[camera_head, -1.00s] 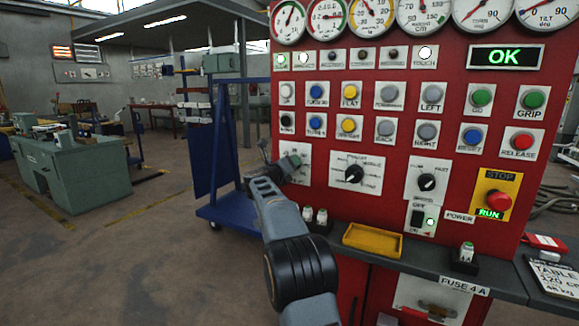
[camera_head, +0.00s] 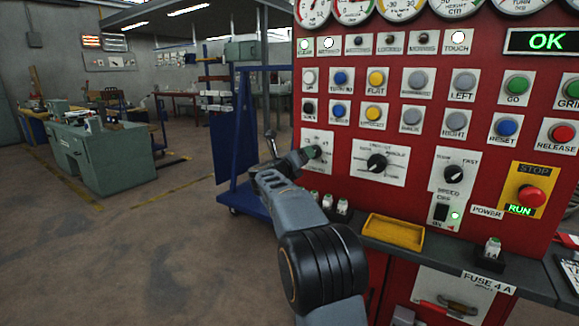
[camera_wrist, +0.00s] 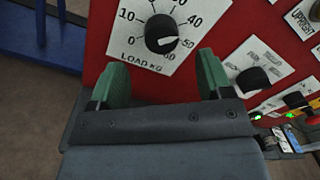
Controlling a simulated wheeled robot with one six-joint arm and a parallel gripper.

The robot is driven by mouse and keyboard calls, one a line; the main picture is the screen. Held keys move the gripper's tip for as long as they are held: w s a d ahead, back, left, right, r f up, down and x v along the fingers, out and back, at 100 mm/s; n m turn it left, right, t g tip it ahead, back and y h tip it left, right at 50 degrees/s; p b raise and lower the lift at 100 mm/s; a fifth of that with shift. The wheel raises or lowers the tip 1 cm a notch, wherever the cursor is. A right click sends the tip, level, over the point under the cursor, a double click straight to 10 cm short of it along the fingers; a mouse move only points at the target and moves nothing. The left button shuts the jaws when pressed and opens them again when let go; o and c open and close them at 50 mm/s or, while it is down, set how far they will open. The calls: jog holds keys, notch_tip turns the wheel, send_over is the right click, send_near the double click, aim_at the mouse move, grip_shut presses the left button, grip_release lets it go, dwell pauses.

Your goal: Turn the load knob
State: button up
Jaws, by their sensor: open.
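The load knob (camera_wrist: 160,34) is a round black knob with a white pointer mark, on a white plate (camera_wrist: 128,55) lettered LOAD KG in the wrist view. The mark points right, between the 50 and 60 side of the scale. My gripper (camera_wrist: 162,76) is open, its two green-padded fingers apart. The knob shows beyond and between the fingertips, and nothing is held. In the head view my gripper (camera_head: 293,150) is in front of the leftmost dial plate (camera_head: 318,137); the knob is largely hidden there.
A second black knob (camera_head: 376,163) and the speed knob (camera_head: 453,173) are to the right on the red panel. A blue cart (camera_head: 240,190) stands left of the panel.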

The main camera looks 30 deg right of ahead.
jog(key=v, duration=0.7)
jog(key=shift+a, duration=0.2)
